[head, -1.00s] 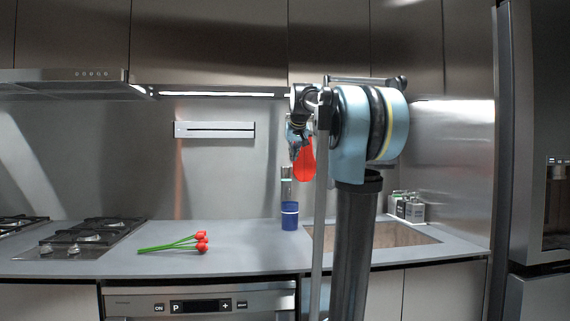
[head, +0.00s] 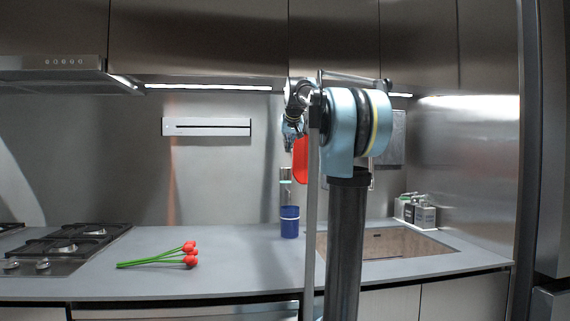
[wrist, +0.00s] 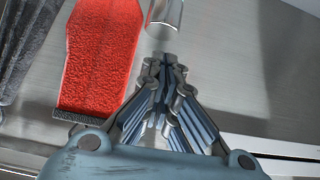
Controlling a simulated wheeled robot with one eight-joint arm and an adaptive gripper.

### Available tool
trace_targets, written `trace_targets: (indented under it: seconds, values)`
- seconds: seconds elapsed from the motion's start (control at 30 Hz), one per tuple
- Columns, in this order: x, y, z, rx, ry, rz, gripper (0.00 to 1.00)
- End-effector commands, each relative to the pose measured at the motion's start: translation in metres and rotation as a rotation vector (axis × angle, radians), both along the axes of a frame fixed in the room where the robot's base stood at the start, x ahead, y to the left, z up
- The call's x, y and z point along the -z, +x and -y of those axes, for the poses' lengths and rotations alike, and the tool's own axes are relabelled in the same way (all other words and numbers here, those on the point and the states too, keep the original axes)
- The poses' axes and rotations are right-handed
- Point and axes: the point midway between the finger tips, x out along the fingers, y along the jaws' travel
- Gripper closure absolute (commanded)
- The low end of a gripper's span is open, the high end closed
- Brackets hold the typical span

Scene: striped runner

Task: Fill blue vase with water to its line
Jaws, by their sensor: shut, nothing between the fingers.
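The blue vase (head: 290,226) stands upright on the counter, just left of the sink, with a pale line around its upper part. Whether it holds water cannot be seen. My gripper (head: 288,148) is up near the back wall, above the vase and apart from it. In the wrist view my gripper (wrist: 165,58) has its fingers together and empty. The sink (head: 385,244) is partly hidden behind my arm. No tap is clearly visible in the head view. A shiny metal cylinder (wrist: 165,14) lies just beyond the fingertips in the wrist view; I cannot tell what it is.
A red hanging item (head: 300,160) is close beside my gripper; it also shows in the wrist view (wrist: 98,60). A clear upright object (head: 285,190) is behind the vase. Red flowers (head: 188,255) lie on the counter, left of clear space. Grey containers (head: 415,211) stand behind the sink.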

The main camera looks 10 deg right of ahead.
Motion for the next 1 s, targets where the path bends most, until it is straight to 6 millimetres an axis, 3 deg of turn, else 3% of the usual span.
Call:
trace_targets:
  seconds: [0.23, 0.7, 1.0]
  values:
    - [0.007, 0.008, 0.002, 0.003, 0.000, 0.000, 1.00]
    - [0.054, 0.060, 0.004, 0.004, 0.000, 0.000, 1.00]
    - [0.066, 0.074, 0.004, 0.004, 0.000, 0.000, 1.00]
